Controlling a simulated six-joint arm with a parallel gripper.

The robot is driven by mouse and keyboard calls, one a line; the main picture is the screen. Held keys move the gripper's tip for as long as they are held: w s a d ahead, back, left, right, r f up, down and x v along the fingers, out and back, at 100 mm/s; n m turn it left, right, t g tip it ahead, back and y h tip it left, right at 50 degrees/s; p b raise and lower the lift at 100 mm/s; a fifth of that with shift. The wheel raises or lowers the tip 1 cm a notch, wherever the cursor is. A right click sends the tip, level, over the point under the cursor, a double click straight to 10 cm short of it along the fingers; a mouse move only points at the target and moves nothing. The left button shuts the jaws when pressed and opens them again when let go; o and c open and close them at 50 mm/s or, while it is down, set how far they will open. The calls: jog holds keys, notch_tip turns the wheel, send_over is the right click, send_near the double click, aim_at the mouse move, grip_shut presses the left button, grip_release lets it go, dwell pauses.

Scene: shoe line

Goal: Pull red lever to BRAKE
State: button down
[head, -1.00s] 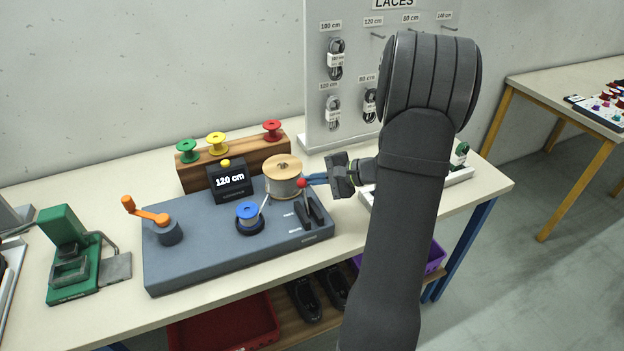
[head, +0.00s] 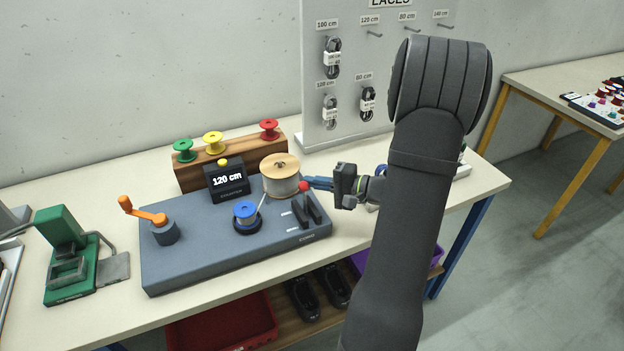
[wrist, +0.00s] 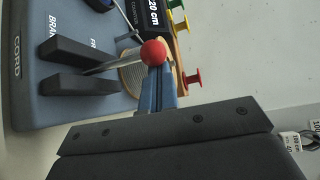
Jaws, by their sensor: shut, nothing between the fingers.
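The red ball knob (head: 304,186) tops a thin metal lever at the right end of the grey console (head: 200,262). In the wrist view the red knob (wrist: 153,52) is near the centre. Its rod (wrist: 105,66) slopes down between two black bars (wrist: 75,82). The knob leans toward the back end, beside the label starting "FR"; the label starting "BRA" lies nearer the console's front. My gripper (head: 311,183) comes in from the right with its blue fingers shut. The fingertips are right by the knob, and contact is unclear.
A wooden cord spool (head: 281,176) stands just behind the lever. The lace board (head: 350,75) rises behind.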

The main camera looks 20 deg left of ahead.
jog(key=shift+s+d+n+y, duration=0.3)
jog(key=shift+d+y, duration=0.05)
jog(key=shift+y, duration=0.05)
jog(key=shift+s+d, duration=0.85)
jog(key=shift+s, duration=0.05)
jog(key=shift+s+d+f, duration=0.4)
jog(key=shift+s+d, duration=0.25)
